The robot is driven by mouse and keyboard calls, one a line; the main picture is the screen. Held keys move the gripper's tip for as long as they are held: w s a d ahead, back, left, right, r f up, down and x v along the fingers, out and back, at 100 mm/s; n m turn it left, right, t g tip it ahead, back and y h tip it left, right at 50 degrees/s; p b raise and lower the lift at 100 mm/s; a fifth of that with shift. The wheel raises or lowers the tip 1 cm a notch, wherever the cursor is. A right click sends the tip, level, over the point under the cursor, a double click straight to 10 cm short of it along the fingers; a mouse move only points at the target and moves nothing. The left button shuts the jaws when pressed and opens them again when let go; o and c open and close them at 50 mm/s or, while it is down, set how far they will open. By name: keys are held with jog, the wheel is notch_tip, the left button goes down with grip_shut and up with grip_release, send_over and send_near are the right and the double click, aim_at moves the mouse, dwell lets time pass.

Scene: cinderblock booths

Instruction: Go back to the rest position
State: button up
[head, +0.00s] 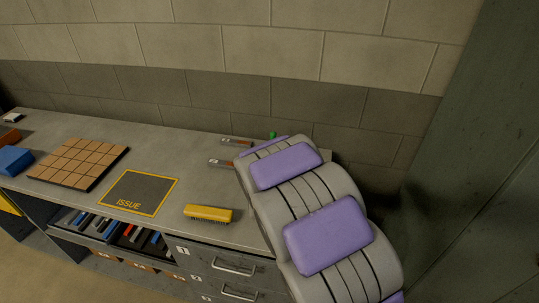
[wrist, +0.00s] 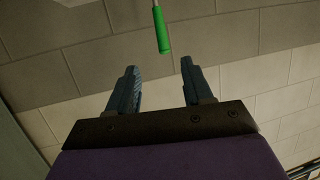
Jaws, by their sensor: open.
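My gripper (wrist: 158,85) shows in the wrist view with its two dark fingers apart and nothing between them. A green handle on a thin shaft (wrist: 162,32) lies beyond the fingertips in that view, apart from them. In the head view my grey and purple arm reaches over the right end of the counter, and it hides my gripper. A small green piece (head: 272,134) shows just past the arm's far end.
The grey counter (head: 75,128) holds a yellow brush (head: 208,213), an ISSUE mat (head: 158,180), a tan tiled board (head: 80,148), a blue block (head: 14,160) and two small labelled items (head: 222,163). Drawers (head: 232,265) are below. A block wall (head: 150,98) stands behind; a dark panel (head: 480,190) stands right.

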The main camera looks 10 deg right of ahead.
jog(key=s+r+n+g+y, duration=0.1)
jog(key=s+r+g, duration=0.2)
jog(key=s, duration=2.1)
jog(key=s+r+n+g+y, duration=0.1)
jog(key=s+r+g, duration=0.2)
jog(key=s+g, duration=1)
jog(key=s, duration=1.1)
jog(key=shift+d+r+n+y, duration=0.15)
jog(key=shift+d+n+y, duration=0.15)
jog(key=shift+y, duration=0.1)
